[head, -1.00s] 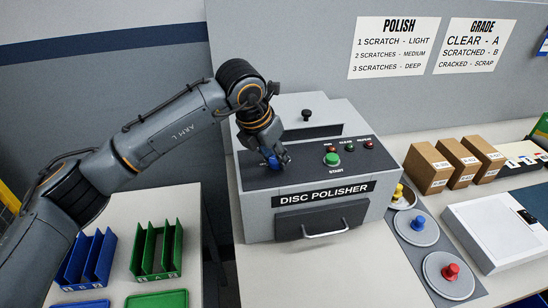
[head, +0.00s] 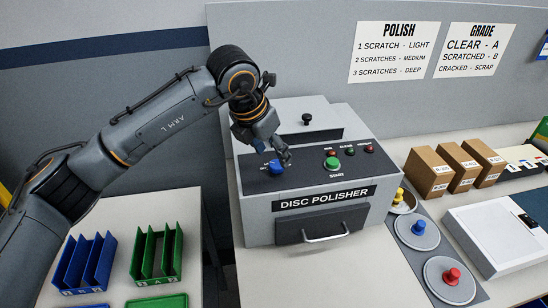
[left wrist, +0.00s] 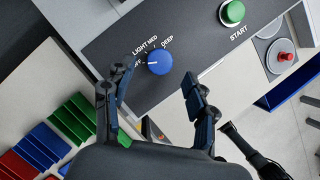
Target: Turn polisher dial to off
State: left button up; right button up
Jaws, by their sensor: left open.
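The disc polisher (head: 255,215) is a grey box with a dark sloped top panel. Its blue dial (head: 276,167) sits at the panel's left; in the left wrist view the dial (left wrist: 160,60) is ringed by the labels OFF, LIGHT, MED and DEEP. A small white mark on it lies on the side toward OFF. My left gripper (head: 274,152) is open just above the dial, apart from it. In the left wrist view the fingers of my left gripper (left wrist: 155,82) are spread with the dial beyond them, nothing held.
A green START button (head: 332,163) and small lamps sit right of the dial. A black knob (head: 307,119) stands behind. Cardboard boxes (head: 428,172) and coloured-knob discs (head: 416,233) are at right; blue and green bins (head: 156,254) at left. A dark jointed part shows low right in the left wrist view.

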pick_arm(q)
jog(key=v, duration=0.8)
jog(key=shift+r, duration=0.35)
jog(key=shift+s+a, duration=0.1)
